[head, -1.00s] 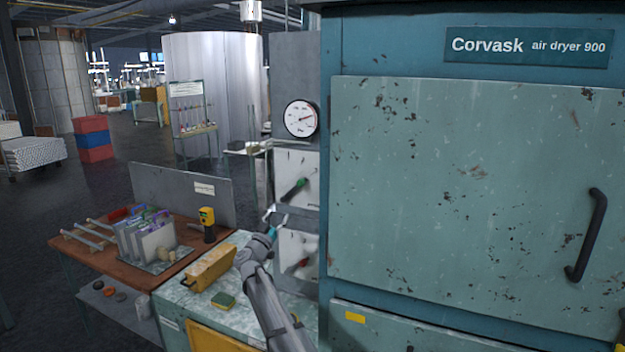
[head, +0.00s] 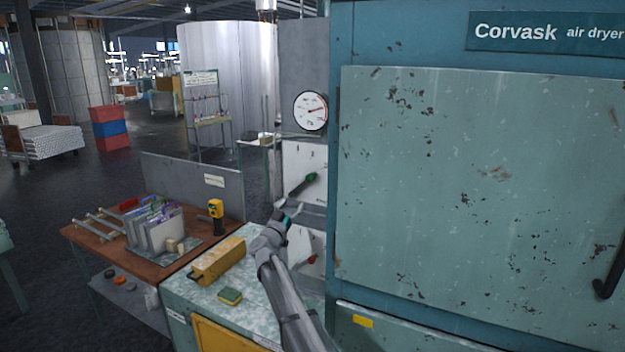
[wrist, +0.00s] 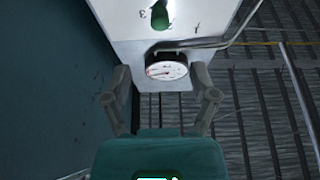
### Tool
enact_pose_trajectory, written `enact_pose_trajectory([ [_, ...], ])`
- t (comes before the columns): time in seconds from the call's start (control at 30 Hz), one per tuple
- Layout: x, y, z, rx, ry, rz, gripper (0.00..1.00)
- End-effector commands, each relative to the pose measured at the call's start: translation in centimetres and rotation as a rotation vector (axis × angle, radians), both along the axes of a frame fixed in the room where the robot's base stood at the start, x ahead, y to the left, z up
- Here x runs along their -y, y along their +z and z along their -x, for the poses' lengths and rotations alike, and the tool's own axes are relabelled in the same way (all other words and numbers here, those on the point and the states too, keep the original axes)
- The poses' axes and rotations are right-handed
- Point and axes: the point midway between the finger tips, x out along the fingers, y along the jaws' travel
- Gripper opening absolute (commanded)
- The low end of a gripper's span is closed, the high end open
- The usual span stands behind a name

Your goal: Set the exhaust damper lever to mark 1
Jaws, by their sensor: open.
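A lever with a green grip (head: 305,183) is on the pale panel (head: 292,160) left of the dryer. In the wrist view, the green grip (wrist: 162,17) shows at the top, with a mark 3 on its left and what looks like a mark 1 on its right. No label shows whether this is the exhaust damper. A red-handled control (head: 312,259) sits lower, partly hidden by my arm. My gripper (head: 291,209) is in front of the panel, below and left of the green grip.
A round gauge (head: 310,111) sits above the lever; it also shows in the wrist view (wrist: 167,70). The dryer (head: 470,190) blocks the right side. A bench (head: 262,282) with a yellow box (head: 218,262) and sponge (head: 229,296) stands below my arm.

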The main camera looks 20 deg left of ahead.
Motion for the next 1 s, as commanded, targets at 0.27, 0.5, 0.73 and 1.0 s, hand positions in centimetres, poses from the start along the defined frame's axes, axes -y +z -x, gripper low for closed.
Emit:
enact_pose_trajectory([
  [0.27,0.1,0.8,-1.7,0.0,-0.002,0.0,0.76],
  [0.5,0.4,2.2,-4.8,0.0,-0.004,0.001,0.76],
  [0.73,0.6,3.5,-8.1,0.0,-0.002,0.0,0.76],
  [1.0,0.9,4.8,-11.4,0.0,-0.003,0.001,0.76],
])
